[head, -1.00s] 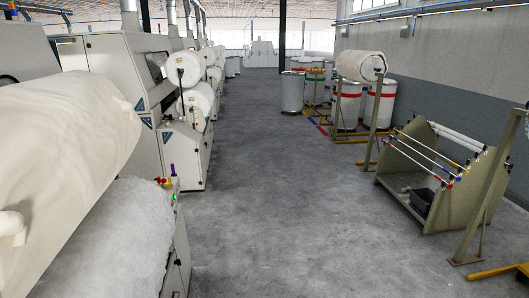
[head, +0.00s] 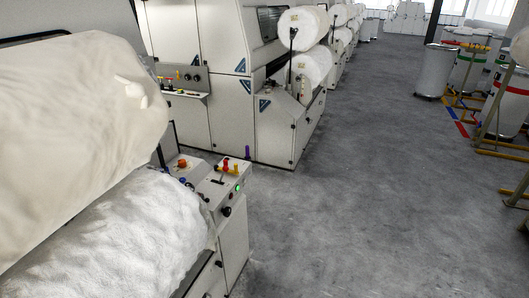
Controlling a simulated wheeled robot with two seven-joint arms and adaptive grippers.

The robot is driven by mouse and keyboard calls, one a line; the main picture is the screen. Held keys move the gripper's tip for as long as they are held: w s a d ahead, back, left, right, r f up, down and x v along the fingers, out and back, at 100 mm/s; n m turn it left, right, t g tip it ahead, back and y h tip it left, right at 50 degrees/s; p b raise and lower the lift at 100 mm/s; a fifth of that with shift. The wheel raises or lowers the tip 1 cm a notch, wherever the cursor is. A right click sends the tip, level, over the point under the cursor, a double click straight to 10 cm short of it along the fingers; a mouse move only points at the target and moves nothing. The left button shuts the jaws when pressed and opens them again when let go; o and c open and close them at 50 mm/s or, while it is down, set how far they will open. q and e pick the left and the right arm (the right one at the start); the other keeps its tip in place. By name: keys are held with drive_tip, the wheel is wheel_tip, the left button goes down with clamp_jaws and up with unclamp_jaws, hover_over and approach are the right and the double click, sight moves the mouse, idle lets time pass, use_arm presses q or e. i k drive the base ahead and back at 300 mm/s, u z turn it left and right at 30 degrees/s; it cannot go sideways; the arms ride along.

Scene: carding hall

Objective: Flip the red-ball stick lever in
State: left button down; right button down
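A small control panel (head: 206,182) sits on the end of the nearest carding machine, left of the picture's middle. A small red knob (head: 226,163), which looks like the ball of the stick lever, stands up on it beside a yellow part (head: 234,169). Its stick is too small to make out, so I cannot tell which way it leans. An orange-red button (head: 183,163) is further left on the panel. A green light (head: 238,188) shows on the panel's edge. Neither of my grippers is in view.
Large white fibre rolls (head: 75,125) fill the left side, close to the panel. A second machine (head: 215,75) stands behind it. The grey floor (head: 340,220) to the right is clear. Cans (head: 435,70) and yellow frames stand at the far right.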

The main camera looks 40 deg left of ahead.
sight(226, 168)
drive_tip(key=u, duration=0.5)
drive_tip(key=i, duration=1.9)
drive_tip(key=u, duration=0.7)
drive_tip(key=i, duration=0.3)
